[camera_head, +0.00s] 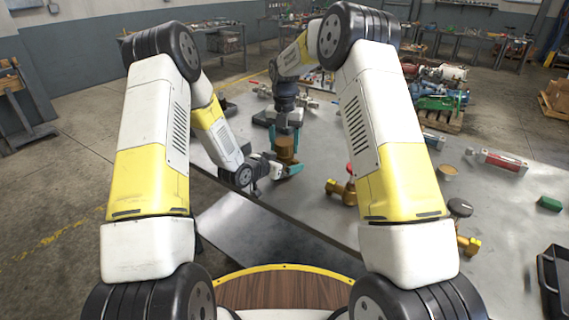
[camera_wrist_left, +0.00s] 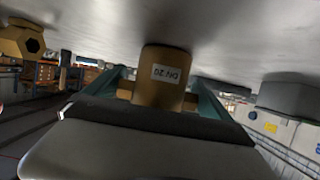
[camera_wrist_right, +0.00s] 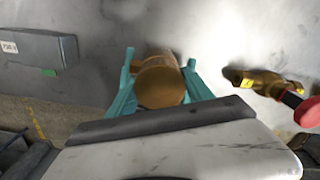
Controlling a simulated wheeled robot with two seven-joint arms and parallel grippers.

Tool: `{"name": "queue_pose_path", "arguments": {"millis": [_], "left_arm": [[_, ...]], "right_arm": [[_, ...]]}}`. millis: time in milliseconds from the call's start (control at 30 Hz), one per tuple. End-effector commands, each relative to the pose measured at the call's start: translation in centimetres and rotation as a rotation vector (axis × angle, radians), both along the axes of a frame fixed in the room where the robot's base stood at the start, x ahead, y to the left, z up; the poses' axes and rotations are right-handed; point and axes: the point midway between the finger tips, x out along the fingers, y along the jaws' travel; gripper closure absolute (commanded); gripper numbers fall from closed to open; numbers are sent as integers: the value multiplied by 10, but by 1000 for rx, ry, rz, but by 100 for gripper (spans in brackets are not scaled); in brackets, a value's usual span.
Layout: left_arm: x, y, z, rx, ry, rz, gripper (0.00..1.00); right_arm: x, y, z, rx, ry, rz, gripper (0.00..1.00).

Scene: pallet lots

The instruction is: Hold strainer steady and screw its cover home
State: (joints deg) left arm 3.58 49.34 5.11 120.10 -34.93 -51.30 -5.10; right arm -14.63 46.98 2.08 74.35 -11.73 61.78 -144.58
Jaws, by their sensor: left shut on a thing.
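The brass strainer (camera_wrist_left: 165,75) stands on the metal table, with a "DN 20" label on its side in the left wrist view. In the head view its brass shape (camera_head: 287,148) is small and partly hidden by my grippers. My left gripper (camera_head: 285,170) comes in low from the side and is shut on the strainer body. My right gripper (camera_head: 285,133) points down from above. Its teal fingers lie on both sides of a round brass top (camera_wrist_right: 160,85) in the right wrist view. I cannot tell whether they press on it, or where the cover meets the body.
A brass valve with a red handle (camera_head: 347,189) stands right of the strainer, also in the right wrist view (camera_wrist_right: 262,82). A grey block (camera_wrist_right: 36,47) lies on the other side. A red-and-grey part (camera_head: 498,161), a green block (camera_head: 549,204) and a black tray (camera_head: 555,280) are farther right.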

Motion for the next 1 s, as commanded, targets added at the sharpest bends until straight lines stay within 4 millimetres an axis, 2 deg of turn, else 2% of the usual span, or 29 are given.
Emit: {"name": "queue_pose_path", "arguments": {"millis": [33,200,367,467,1000], "left_arm": [[1,0,1,0,-2,1,100],[1,0,1,0,-2,1,100],[1,0,1,0,-2,1,100],[1,0,1,0,-2,1,100],[1,0,1,0,-2,1,100]], "right_arm": [[0,0,0,0,0,0,59],[0,0,0,0,0,0,89],[0,0,0,0,-1,-76,89],[0,0,0,0,-1,-244,89],[0,1,0,0,-2,-1501,89]]}}
